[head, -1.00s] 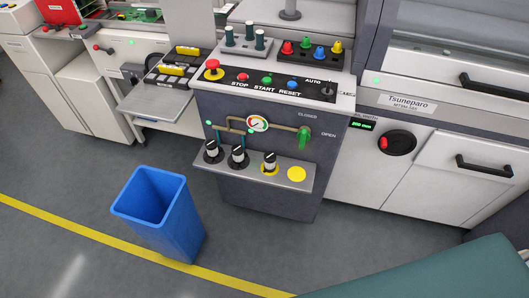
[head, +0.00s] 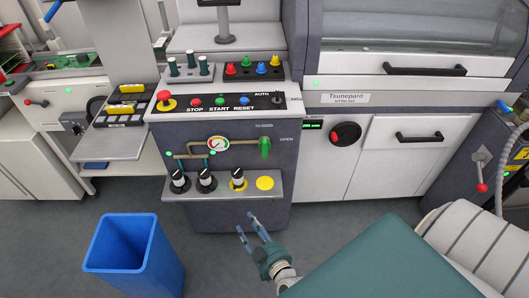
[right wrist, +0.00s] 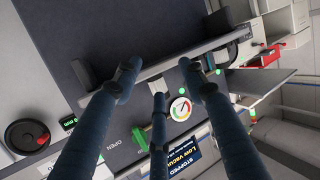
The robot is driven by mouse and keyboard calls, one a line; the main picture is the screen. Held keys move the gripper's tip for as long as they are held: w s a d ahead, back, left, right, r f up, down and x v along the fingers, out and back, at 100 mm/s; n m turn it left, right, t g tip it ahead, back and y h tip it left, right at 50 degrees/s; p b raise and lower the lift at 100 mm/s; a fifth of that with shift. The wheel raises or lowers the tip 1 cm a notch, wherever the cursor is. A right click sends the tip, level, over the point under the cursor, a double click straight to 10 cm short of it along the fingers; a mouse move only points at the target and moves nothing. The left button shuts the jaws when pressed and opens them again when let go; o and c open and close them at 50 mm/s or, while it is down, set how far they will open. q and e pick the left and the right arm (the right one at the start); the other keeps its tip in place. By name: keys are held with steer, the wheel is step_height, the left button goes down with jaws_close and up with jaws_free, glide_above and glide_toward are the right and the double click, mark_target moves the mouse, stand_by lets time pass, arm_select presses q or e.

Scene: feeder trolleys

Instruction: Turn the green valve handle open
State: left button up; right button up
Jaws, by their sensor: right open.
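The green valve handle (head: 265,147) is on the front of the grey console, at the right end of a brass pipe. It stands upright, with the label CLOSED above it and OPEN to its right. In the right wrist view the handle (right wrist: 140,138) shows beyond the fingers, near the word OPEN. My right gripper (head: 246,223) is open and empty, below and in front of the console's shelf, apart from the handle. Its three spread fingers (right wrist: 160,80) fill the right wrist view. My left gripper is not in view.
A round gauge (head: 218,143) sits left of the handle on the pipe. A shelf (head: 222,187) with several black-and-white knobs juts out below. A blue bin (head: 130,255) stands on the floor at left. A red-black knob (head: 346,132) is on the white cabinet at right.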

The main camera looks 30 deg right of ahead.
steer(key=w+d+r+m+t+h, duration=0.2)
steer(key=w+d+r+h, duration=0.1)
steer(key=r, duration=0.6)
steer(key=m+g+h, duration=0.2)
steer(key=m+h, duration=0.3)
glide_toward(265, 147)
steer(key=f+x, duration=0.1)
steer(key=x, duration=0.7)
steer(key=shift+w+d, duration=0.15)
steer(key=shift+d, duration=0.25)
steer(key=shift+h, duration=0.3)
jaws_close()
